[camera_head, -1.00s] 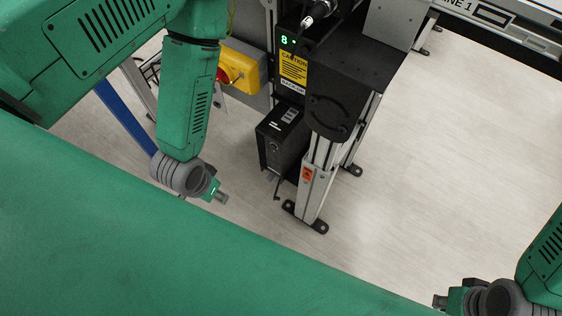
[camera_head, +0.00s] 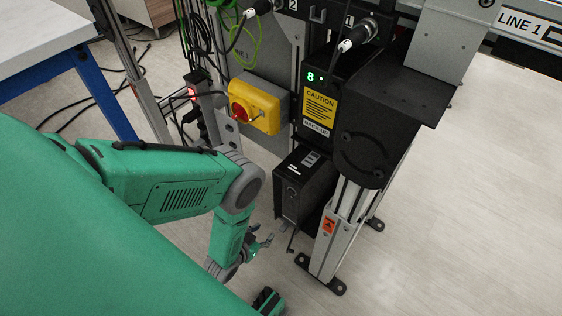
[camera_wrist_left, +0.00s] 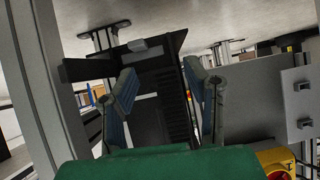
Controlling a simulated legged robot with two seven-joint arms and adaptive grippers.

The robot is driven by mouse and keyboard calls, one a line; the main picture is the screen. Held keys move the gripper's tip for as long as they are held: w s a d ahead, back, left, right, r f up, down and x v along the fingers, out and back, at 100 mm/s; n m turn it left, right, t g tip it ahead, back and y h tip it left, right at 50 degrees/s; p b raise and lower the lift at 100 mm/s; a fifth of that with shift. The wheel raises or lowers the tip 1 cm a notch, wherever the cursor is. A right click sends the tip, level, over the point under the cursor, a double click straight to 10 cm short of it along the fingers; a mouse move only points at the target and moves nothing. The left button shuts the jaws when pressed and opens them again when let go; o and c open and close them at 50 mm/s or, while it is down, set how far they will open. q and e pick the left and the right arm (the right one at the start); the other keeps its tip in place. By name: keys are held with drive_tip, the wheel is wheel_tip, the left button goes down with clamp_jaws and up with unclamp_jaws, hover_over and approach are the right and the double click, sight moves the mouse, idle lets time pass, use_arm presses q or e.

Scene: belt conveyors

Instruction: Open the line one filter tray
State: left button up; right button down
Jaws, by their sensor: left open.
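I cannot pick out a part plainly marked as the filter tray. A black unit with a green digit and a yellow caution label (camera_head: 321,106) hangs beside the LINE 1 conveyor. Below it is a black box with small white labels (camera_head: 290,195). My left gripper (camera_head: 266,241) is low, just left of and in front of that box. In the left wrist view its two fingers (camera_wrist_left: 167,92) are spread and empty, with a dark slatted housing (camera_wrist_left: 179,112) between and beyond them. Any contact is hard to judge.
A yellow switch box with a red knob (camera_head: 254,104) is above my left forearm. A grey metal post on feet (camera_head: 329,240) stands right of the black box. Cables hang behind the switch. A white table with blue legs (camera_head: 55,40) is at upper left. Floor at right is clear.

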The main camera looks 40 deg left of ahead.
use_arm(q)
drive_tip(key=s+d+f+t+h+b, duration=0.1)
drive_tip(key=s+d+f+t+b, duration=0.1)
drive_tip(key=s+f+t+b, duration=0.4)
drive_tip(key=w+d+b, duration=0.1)
drive_tip(key=w, duration=1.1)
drive_tip(key=shift+r+t, duration=0.2)
drive_tip(key=shift+t, duration=0.1)
